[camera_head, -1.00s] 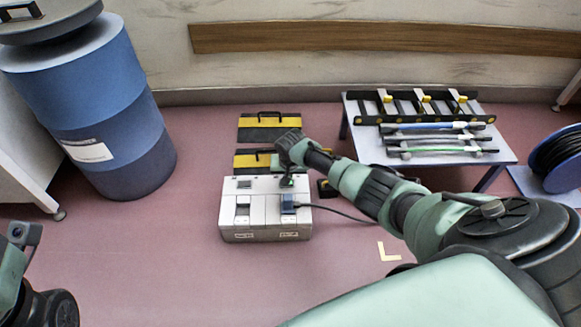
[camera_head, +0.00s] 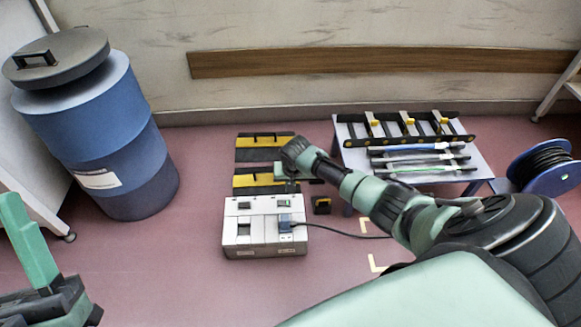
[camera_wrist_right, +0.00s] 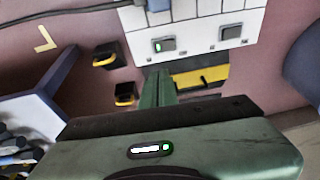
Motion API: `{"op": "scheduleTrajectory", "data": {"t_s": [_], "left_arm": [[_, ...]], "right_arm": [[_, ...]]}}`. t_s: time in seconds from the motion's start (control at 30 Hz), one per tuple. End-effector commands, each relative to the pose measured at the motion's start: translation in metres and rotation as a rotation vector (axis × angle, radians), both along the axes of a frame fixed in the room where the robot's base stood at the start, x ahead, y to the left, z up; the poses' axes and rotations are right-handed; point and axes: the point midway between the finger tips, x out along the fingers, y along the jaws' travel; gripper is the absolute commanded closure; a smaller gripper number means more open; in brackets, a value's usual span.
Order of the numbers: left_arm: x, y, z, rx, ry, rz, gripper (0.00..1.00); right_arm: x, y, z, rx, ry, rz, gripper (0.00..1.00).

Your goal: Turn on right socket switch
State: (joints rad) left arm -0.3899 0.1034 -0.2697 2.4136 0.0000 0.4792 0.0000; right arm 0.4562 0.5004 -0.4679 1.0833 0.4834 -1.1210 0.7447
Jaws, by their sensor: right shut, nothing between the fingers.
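The grey socket box (camera_head: 232,245) stands on the floor, with two sockets and two switches. The right switch (camera_head: 284,203) is above the right socket, where a dark blue plug (camera_head: 285,222) with a black cable sits. In the right wrist view the box is upside down, and the right switch (camera_wrist_right: 163,45) shows a green light. The left switch (camera_wrist_right: 230,32) shows no clear light. My right gripper (camera_wrist_right: 160,75) is shut and empty, just beyond the box's back edge in the head view and apart from the switch. My left gripper (camera_head: 35,245) is at the lower left, its opening unclear.
Yellow-and-black cases (camera_head: 265,180) lie behind the box. A low table (camera_head: 350,150) with a rack and cables is at the right, beside a cable reel (camera_head: 545,165). A blue drum (camera_head: 95,135) stands at the left. Floor in front of the box is clear.

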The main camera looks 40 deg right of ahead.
Motion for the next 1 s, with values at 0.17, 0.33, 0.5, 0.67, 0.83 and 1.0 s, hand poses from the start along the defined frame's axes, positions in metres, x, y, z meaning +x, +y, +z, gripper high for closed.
{"op": "scheduleTrajectory", "data": {"t_s": [0.17,0.33,0.5,0.67,0.83,1.0], "left_arm": [[0.017,-0.003,-0.012,0.033,0.109,0.007,0.49],[0.023,-0.003,-0.018,0.044,0.144,0.009,0.49],[0.023,-0.003,-0.018,0.045,0.145,0.009,0.49],[0.023,-0.004,-0.018,0.044,0.144,0.009,0.49],[0.022,-0.004,-0.018,0.044,0.144,0.008,0.49],[0.022,-0.004,-0.018,0.044,0.144,0.008,0.49]], "right_arm": [[-0.002,0.0,0.008,-0.001,0.001,0.0,1.0],[-0.003,0.0,0.009,0.0,0.0,0.0,1.0],[-0.003,0.0,0.009,0.0,0.0,-0.001,1.0],[-0.003,0.0,0.009,0.0,0.0,0.0,1.0],[-0.003,0.0,0.009,0.0,-0.001,0.0,1.0],[0.006,0.036,0.011,0.022,-0.095,0.099,1.0]]}}
